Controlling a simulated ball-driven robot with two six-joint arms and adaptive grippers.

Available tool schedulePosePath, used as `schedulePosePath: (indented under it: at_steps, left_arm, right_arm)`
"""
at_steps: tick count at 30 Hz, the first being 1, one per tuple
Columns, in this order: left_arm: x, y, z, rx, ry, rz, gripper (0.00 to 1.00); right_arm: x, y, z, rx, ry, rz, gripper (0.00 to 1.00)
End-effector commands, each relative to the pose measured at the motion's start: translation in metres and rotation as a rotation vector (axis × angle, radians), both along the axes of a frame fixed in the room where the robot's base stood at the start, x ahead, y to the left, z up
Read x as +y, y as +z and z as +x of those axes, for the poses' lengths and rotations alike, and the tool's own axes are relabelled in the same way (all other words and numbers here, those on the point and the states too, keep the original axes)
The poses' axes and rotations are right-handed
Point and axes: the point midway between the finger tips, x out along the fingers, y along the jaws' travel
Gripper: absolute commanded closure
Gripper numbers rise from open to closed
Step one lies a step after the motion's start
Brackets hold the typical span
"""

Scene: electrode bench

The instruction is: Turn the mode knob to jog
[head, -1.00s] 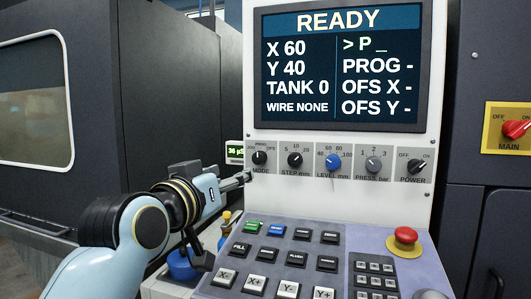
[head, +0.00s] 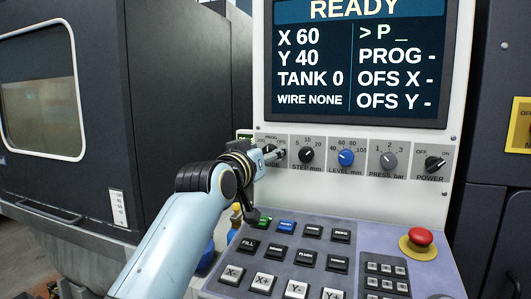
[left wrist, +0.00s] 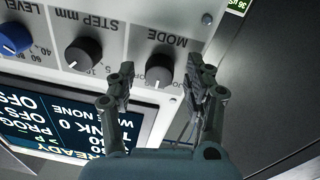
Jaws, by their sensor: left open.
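The mode knob (left wrist: 160,69) is a dark round knob on the white panel, above its MODE label in the head view. In the left wrist view the panel appears upside down, and the knob shows between my two fingers. My left gripper (left wrist: 160,85) is open, with one finger to each side of the knob in the picture and gaps between. I cannot tell how far the fingertips reach along the knob. In the head view my left gripper (head: 277,153) is at the knob and largely hides it. The knob's pointer setting is not readable. My right gripper is not in view.
The step knob (head: 306,155) is close to the right of the mode knob, followed by the blue level knob (head: 346,158). A screen (head: 358,62) reading READY is above. Keys and a red emergency button (head: 420,237) are on the sloped console below.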

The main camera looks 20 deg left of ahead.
Motion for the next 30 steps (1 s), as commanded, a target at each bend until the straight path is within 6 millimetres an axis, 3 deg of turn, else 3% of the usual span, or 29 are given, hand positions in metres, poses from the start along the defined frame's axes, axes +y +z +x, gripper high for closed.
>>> schedulePosePath:
  at_steps: [5, 17, 30]
  left_arm:
    - [0.000, 0.000, 0.000, 0.000, 0.000, 0.000, 0.48]
    - [0.000, 0.000, 0.000, 0.000, 0.000, 0.000, 0.99]
    - [0.000, 0.001, 0.000, 0.006, -0.001, -0.088, 1.00]
  right_arm:
    - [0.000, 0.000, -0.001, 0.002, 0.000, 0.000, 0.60]
    - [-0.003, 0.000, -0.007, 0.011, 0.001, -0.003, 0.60]
    - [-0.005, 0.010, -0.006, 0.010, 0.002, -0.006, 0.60]
